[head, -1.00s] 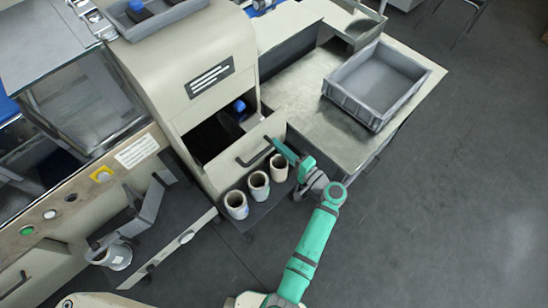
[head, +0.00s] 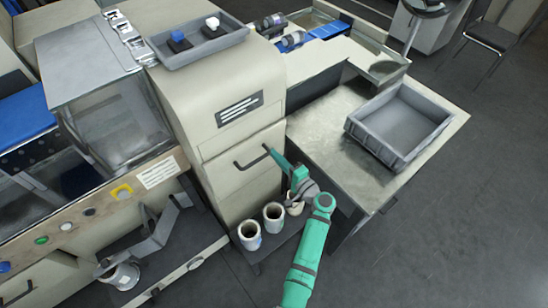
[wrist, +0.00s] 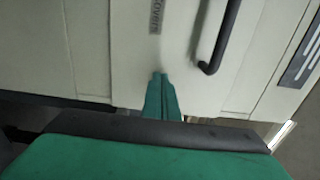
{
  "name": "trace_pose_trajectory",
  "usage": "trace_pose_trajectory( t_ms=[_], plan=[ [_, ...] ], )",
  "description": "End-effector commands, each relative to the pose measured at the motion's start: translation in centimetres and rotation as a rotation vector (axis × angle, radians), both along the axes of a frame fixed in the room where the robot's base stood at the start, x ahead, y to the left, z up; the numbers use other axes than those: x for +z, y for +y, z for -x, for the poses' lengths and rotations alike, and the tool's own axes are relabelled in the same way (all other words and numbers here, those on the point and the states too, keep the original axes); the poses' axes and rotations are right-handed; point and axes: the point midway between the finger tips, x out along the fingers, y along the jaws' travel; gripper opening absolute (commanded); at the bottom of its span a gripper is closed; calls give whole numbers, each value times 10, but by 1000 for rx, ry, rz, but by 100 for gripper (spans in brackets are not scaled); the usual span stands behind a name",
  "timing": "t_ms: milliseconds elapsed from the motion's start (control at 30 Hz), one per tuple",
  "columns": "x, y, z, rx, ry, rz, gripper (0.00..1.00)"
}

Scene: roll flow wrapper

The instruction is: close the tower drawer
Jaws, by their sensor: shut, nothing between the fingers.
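The tower drawer (head: 228,178) is a beige front with a dark bar handle (head: 251,159), low on the beige tower (head: 215,75). In the head view its front looks flush with the tower, and no opening shows above it. My green gripper (head: 268,149) is shut and empty, its tips at the drawer front by the right end of the handle. In the wrist view the closed fingertips (wrist: 160,76) point at the drawer front (wrist: 135,60), beside the handle (wrist: 222,40) and below a small label. I cannot tell whether they touch it.
White cups (head: 249,234) stand on a low shelf below the drawer, close to my arm; one is partly hidden by it. A grey crate (head: 400,125) sits on the metal table to the right. A tray (head: 190,45) rests on top of the tower. Open floor lies at right.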

Motion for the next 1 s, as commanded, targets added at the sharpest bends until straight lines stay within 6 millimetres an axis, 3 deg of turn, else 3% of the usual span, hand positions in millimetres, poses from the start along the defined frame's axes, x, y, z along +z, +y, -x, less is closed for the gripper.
trace_pose_trajectory(
  t_ms=[233, 467, 1000],
  plan=[
    [3, 9, -6, 7, -4, 7, 0],
    [2, 1, 2, 10, -3, 7, 0],
    [1, -75, 75, 4, -1, 0, 0]
  ],
)
